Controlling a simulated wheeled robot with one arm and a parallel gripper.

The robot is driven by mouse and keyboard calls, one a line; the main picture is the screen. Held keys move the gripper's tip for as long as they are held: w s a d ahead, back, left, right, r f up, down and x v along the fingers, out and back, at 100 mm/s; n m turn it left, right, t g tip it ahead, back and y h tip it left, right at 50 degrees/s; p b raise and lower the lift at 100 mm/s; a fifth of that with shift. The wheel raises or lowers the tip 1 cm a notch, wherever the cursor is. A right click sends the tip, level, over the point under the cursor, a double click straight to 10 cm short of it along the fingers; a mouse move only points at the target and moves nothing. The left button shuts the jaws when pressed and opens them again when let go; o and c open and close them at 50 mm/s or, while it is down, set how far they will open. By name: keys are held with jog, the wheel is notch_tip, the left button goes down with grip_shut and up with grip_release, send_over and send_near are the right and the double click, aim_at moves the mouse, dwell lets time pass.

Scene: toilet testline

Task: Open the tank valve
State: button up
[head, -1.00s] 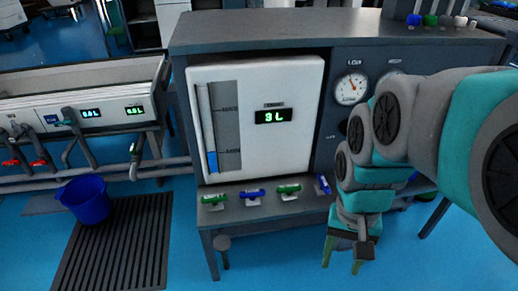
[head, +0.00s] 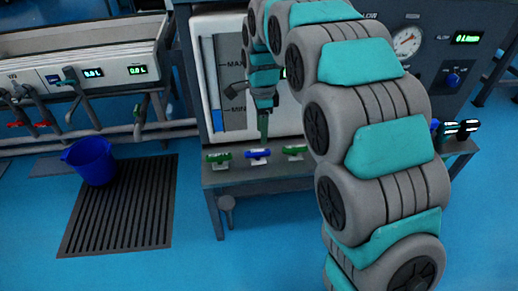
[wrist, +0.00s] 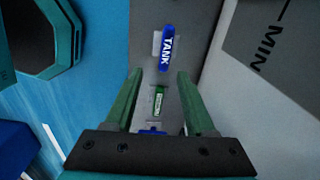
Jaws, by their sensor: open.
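The tank valve (head: 258,154) is a small blue handle on the grey shelf below the white tank panel, between two green handles. In the wrist view it is the blue handle marked TANK (wrist: 167,47), beyond the fingertips. My gripper (head: 263,126) points down above the row of handles in the head view, apart from the tank valve. The wrist view shows its two green fingers (wrist: 161,80) spread and empty. A green handle (wrist: 159,102) shows between them, lower down. My arm hides part of the white panel and the right part of the shelf.
Green handles (head: 217,157) and (head: 294,150) flank the tank valve closely. The white panel (head: 290,122) stands right behind the shelf (head: 235,180). A blue bucket (head: 90,160) stands by a floor grate (head: 120,210) at left. The floor in front is clear.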

aim_at(259, 151)
jog(key=shift+w+a+f+m, duration=0.3)
jog(key=shift+w+a+f, duration=0.1)
jog(key=shift+a, duration=0.1)
notch_tip(259, 151, down, 8)
jog(key=shift+r, duration=0.25)
grip_shut()
dwell(0.4)
